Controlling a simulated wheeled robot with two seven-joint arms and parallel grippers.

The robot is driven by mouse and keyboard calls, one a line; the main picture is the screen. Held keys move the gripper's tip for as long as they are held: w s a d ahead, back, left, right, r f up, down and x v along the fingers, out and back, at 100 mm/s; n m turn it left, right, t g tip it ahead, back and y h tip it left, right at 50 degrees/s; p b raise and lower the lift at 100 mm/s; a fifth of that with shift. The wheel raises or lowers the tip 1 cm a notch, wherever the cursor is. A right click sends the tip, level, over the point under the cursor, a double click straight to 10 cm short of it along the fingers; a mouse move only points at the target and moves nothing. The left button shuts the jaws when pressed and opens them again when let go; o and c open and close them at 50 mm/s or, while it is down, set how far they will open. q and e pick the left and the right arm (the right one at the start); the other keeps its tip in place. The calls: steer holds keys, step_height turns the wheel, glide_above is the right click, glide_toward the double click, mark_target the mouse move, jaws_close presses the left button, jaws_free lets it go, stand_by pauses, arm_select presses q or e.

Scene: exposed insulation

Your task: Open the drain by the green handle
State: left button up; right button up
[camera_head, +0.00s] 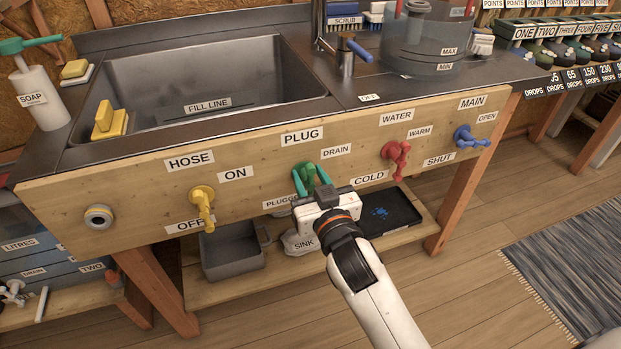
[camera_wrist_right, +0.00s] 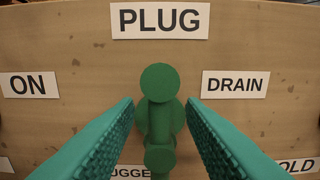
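The green handle (camera_head: 310,172) sits on the wooden front panel of the sink, below the PLUG label (camera_head: 302,137). In the right wrist view the handle (camera_wrist_right: 160,82) hangs down toward the PLUGGED label, which it partly hides. The DRAIN label (camera_wrist_right: 235,84) is to its right. My right gripper (camera_head: 312,181) is at the handle, with its green fingers open on either side. In the right wrist view gaps show between the handle and both fingers. My left gripper is not in view.
A yellow HOSE handle (camera_head: 203,203) is left of the green one. A red WATER handle (camera_head: 397,152) and a blue MAIN handle (camera_head: 471,137) are to the right. A grey bin (camera_head: 230,255) and a black tray (camera_head: 400,212) are on the shelf below. The sink basin (camera_head: 150,88) is above.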

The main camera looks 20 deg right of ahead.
jaws_close()
